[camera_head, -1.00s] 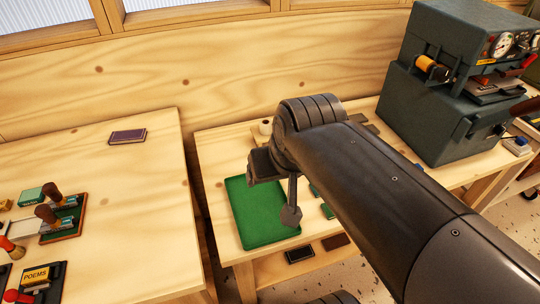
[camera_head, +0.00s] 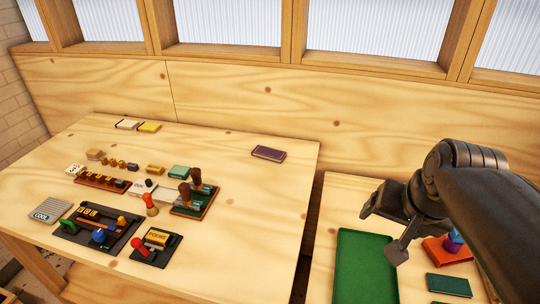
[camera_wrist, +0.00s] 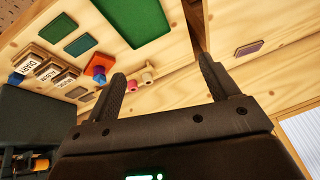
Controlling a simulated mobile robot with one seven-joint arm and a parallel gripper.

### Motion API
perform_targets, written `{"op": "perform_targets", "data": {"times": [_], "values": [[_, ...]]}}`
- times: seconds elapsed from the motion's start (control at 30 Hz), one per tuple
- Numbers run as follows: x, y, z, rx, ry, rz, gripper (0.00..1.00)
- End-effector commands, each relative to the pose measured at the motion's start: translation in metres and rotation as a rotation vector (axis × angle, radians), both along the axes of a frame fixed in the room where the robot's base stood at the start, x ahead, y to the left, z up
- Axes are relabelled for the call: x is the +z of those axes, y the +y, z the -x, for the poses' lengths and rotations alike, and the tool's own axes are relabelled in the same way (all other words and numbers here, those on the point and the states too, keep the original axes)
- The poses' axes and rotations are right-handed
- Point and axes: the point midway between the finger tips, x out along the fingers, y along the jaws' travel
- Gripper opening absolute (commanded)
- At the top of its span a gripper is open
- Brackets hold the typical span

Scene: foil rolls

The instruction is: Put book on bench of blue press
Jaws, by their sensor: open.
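A small purple book (camera_head: 268,153) lies flat near the back right corner of the left table. It also shows in the wrist view (camera_wrist: 249,48), beyond the right finger. My gripper (camera_head: 384,232) is open and empty, in the air over the green mat on the right bench (camera_head: 345,193), to the right of and nearer than the book. Its fingers stand wide apart in the wrist view (camera_wrist: 161,72). A dark blue-grey machine (camera_wrist: 28,115) with an orange spool shows in part at the left of the wrist view. It is outside the head view.
The left table (camera_head: 225,150) holds several stamps, trays and small books, with clear wood around the purple book. A green mat (camera_head: 365,265), a teal book (camera_head: 449,285) and a red block (camera_head: 440,250) lie on the right bench. A dark gap separates the tables. A wooden wall stands behind.

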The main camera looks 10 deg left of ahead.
Motion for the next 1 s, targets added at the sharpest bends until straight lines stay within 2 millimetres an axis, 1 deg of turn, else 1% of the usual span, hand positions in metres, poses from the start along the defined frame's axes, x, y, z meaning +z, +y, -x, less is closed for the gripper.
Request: {"op": "perform_targets", "data": {"times": [0.03,0.17,0.2,0.33,0.47,0.6,0.77,1.0], "values": [[0.003,0.008,-0.017,-0.025,0.020,-0.035,0.80],[0.009,0.029,-0.057,-0.095,0.064,-0.131,0.80],[0.010,0.035,-0.070,-0.117,0.080,-0.162,0.80],[0.010,0.058,-0.111,-0.188,0.130,-0.260,0.80],[0.006,0.081,-0.151,-0.260,0.189,-0.359,0.80],[-0.004,0.105,-0.195,-0.340,0.261,-0.467,0.80],[-0.020,0.133,-0.243,-0.436,0.353,-0.591,0.80],[-0.053,0.172,-0.311,-0.587,0.512,-0.776,0.80]]}}
